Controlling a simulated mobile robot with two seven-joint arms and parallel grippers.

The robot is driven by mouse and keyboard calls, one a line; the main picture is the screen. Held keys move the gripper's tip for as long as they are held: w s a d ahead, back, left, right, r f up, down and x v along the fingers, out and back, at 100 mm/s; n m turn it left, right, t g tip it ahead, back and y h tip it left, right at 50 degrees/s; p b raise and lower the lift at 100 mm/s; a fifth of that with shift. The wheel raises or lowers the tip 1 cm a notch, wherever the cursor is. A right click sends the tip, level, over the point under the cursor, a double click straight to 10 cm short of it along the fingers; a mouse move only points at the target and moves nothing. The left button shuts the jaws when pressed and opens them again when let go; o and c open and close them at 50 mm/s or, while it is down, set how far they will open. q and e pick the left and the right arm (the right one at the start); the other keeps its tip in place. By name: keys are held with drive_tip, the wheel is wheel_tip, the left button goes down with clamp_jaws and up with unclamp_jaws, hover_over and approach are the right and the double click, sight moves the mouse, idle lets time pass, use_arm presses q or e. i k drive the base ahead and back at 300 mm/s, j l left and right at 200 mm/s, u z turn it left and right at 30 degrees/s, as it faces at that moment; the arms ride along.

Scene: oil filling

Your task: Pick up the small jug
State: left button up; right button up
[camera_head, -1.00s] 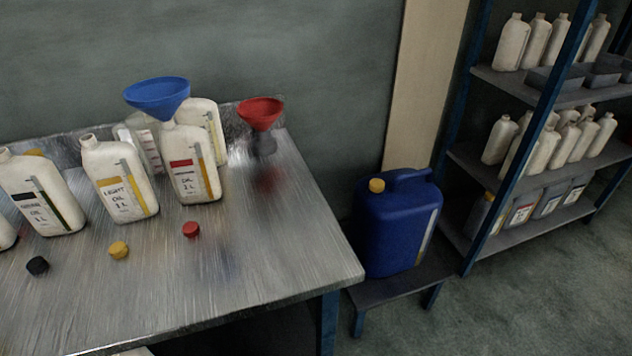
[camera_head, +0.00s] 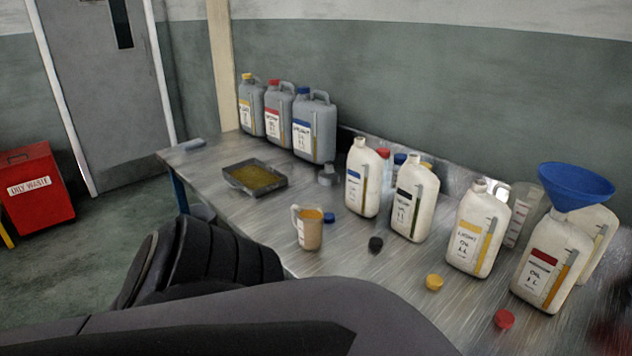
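A small jug (camera_head: 311,234) with a handle on its left side stands upright near the front edge of the metal table (camera_head: 340,269). It looks tan, with orange-yellow at its top. No gripper fingers show in the head view. Dark parts of my own arm fill the lower left and bottom of the picture, in front of the table's near edge. Both grippers are out of view.
White oil bottles (camera_head: 363,182) stand to the jug's right, one under a blue funnel (camera_head: 576,187). Loose caps, black (camera_head: 375,244) and blue (camera_head: 329,217), lie near it. Grey canisters (camera_head: 314,128) and a shallow tray (camera_head: 254,179) are behind. A red waste bin (camera_head: 35,190) stands left.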

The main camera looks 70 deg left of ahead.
sight(309, 224)
drive_tip(key=u, duration=2.35)
drive_tip(key=i+j, duration=0.6)
drive_tip(key=j, duration=0.25)
